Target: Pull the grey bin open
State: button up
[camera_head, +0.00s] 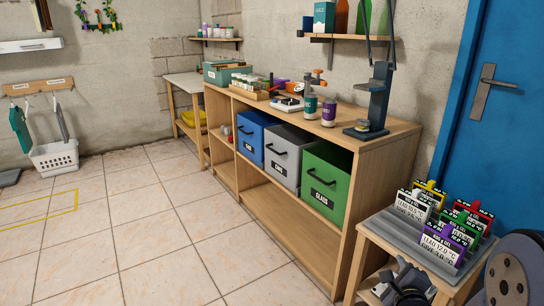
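The grey bin (291,160) sits in the upper row of the wooden shelf unit (385,150), between a blue bin (252,140) and a green bin (325,182). Its front carries a dark handle (276,149) and a small dark label. The front is roughly in line with the neighbouring bins, and the inside is hidden. My gripper (405,285) appears to be the dark grey shape at the bottom right, cut off by the frame edge. It is well apart from the bin, in front of the small stand, and its finger opening is unclear.
A small wooden stand (372,229) with several coloured label cards is at the right, near a blue door (510,150). Cans and a tall press (378,95) stand on the shelf unit. The tiled floor (165,235) before the bins is clear.

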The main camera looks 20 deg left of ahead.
aim_at(284, 144)
jog(key=i+j+u, duration=0.25)
jog(key=i+j, duration=0.15)
jog(key=i, duration=0.3)
jog(key=i+j+u, duration=0.3)
jog(key=i, duration=0.4)
jog(key=i+u, duration=0.25)
jog(key=i, duration=0.5)
